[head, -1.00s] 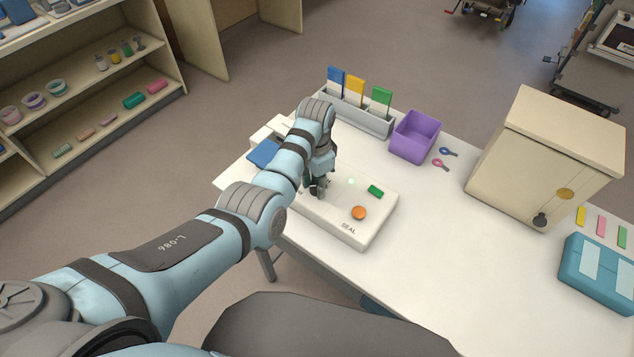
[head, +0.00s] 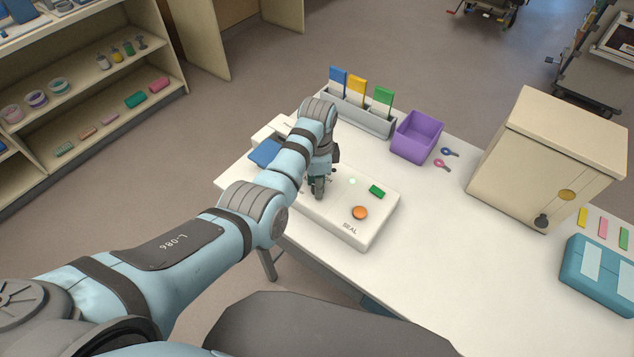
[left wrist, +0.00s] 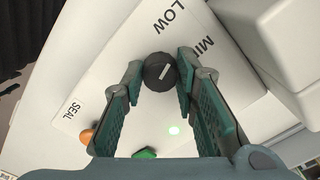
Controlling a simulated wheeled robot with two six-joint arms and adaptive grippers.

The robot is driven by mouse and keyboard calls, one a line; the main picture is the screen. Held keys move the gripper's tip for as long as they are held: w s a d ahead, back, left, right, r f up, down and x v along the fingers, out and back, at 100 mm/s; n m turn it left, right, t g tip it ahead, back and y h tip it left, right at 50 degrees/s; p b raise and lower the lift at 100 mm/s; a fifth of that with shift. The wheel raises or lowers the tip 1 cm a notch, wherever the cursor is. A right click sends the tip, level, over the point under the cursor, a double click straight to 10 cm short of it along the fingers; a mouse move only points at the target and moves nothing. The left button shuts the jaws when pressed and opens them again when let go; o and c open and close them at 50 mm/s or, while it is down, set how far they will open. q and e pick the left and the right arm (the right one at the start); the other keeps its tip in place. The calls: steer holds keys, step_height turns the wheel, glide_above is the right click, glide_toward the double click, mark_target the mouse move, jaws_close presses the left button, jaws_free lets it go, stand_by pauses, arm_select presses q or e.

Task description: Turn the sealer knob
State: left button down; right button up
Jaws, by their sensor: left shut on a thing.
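The white sealer (head: 345,232) lies on the table, with an orange button (head: 360,213) by the word SEAL and a green block-shaped part (head: 377,191). In the left wrist view the dark round knob (left wrist: 160,71) with a pale pointer mark sits near the words LOW and MID. My left gripper (left wrist: 160,78) has its two fingers on either side of the knob, shut on it. In the head view the left gripper (head: 318,188) points down over the sealer and hides the knob. My right gripper is not in view.
A purple bin (head: 416,137), a rack of coloured cards (head: 358,112) and two small key-like items (head: 443,158) stand behind the sealer. A cream cabinet (head: 540,165) and a teal case (head: 598,272) are at the right. The front middle of the table is clear.

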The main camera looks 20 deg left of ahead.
arm_select(q)
steer(key=m, duration=0.3)
steer(key=shift+r+m, duration=0.1)
steer(key=shift+m, duration=2)
steer(key=shift+w, duration=0.1)
steer(key=c, duration=1.3)
jaws_free()
steer(key=shift+d, duration=0.1)
step_height(320, 180, up, 8)
steer(key=shift+f, duration=0.25)
